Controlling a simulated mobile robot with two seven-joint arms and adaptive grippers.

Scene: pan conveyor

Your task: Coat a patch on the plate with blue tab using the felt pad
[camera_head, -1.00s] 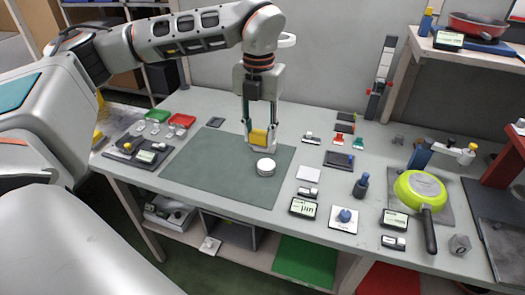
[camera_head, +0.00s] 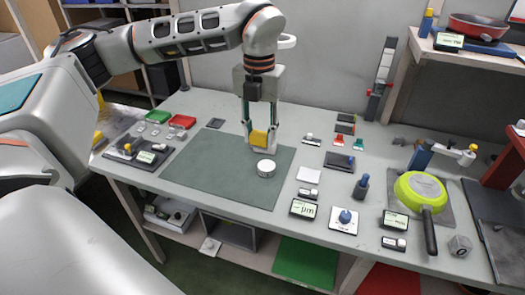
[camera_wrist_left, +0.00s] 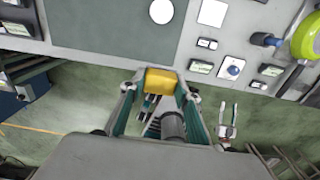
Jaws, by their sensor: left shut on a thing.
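My left gripper (camera_head: 260,143) is above the dark green mat (camera_head: 200,170), just behind a white round disc (camera_head: 266,165). It is shut on a yellow block (camera_head: 259,137); the block (camera_wrist_left: 160,80) also sits between the fingertips in the left wrist view. I cannot tell whether it carries the felt pad, as its underside is hidden. A dark flat plate (camera_head: 336,160) with a small bluish mark at its right edge lies right of the mat; I cannot be sure it is the blue-tab plate. A pale two-pronged shape (camera_wrist_left: 229,118) in the left wrist view may be my right gripper.
A white square card (camera_head: 308,175), a display (camera_head: 303,208), a blue knob (camera_head: 345,215) and a dark blue-grey bottle (camera_head: 361,186) stand right of the mat. A lime-green pan (camera_head: 419,185) is farther right. The mat's left half is clear.

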